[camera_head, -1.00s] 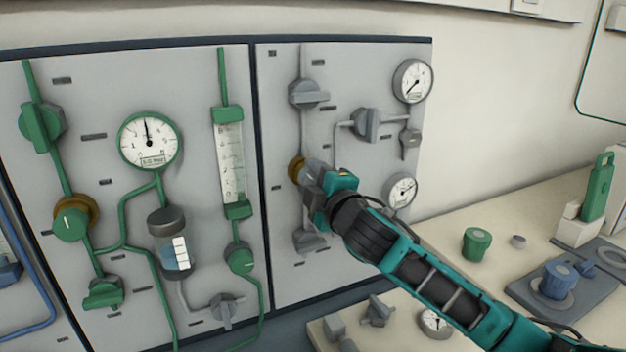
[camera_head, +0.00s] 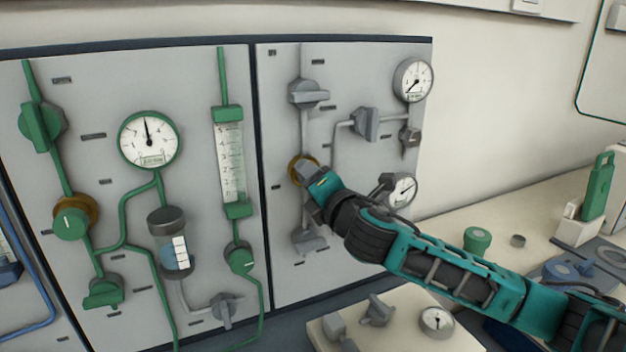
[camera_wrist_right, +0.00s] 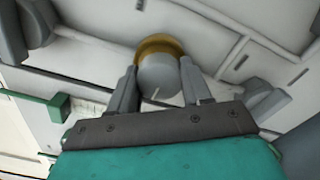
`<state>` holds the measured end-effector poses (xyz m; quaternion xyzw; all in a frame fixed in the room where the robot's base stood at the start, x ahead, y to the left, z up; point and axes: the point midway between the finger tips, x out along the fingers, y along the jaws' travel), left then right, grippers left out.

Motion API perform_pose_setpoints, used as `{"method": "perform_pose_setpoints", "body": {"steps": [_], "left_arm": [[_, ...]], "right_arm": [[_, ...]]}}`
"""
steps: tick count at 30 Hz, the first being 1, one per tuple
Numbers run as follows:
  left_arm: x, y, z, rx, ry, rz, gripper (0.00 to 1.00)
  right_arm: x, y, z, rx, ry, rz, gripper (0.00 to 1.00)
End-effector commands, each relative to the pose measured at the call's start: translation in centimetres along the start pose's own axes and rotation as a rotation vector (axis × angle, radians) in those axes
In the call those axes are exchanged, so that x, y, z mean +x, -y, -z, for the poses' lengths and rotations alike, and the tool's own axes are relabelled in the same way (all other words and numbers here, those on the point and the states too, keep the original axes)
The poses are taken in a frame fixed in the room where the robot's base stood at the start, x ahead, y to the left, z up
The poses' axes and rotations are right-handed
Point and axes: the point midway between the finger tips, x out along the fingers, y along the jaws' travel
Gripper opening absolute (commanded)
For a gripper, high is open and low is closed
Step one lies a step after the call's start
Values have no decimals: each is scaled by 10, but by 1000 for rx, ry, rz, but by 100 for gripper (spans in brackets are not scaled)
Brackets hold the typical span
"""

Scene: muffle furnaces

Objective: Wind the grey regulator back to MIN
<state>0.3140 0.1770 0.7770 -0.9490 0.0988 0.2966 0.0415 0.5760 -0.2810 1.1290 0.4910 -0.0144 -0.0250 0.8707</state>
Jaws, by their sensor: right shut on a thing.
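The grey regulator is a round grey knob with a brass ring behind it, on the right-hand grey panel (camera_head: 385,70). In the head view its brass ring (camera_head: 297,166) shows beside my right gripper (camera_head: 312,178), which hides part of the knob. In the right wrist view the regulator knob (camera_wrist_right: 159,80) sits between the two fingers of my right gripper (camera_wrist_right: 160,88), which is shut on it. A light pointer line shows on the knob's face. I cannot read any MIN marking. My left gripper is not in view.
Grey valves (camera_head: 308,94) and (camera_head: 370,124) and two gauges, an upper one (camera_head: 413,80) and a lower one (camera_head: 401,188), surround the regulator. A green-piped panel (camera_head: 90,200) stands to the left. Loose knobs (camera_head: 477,240) lie on the bench at right.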

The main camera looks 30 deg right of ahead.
Motion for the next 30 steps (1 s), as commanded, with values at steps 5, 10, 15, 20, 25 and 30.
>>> {"method": "perform_pose_setpoints", "body": {"steps": [5,10,15,20,25,30], "left_arm": [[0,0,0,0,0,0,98],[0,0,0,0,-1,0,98],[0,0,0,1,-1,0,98],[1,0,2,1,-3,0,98],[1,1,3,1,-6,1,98],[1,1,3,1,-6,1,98]], "right_arm": [[0,1,1,-46,-2,1,18],[0,1,2,-61,-3,1,18],[0,1,2,-62,-3,2,18],[0,1,2,-62,-4,2,18],[0,1,1,-61,-3,1,64],[0,0,1,-61,-2,1,74]]}}
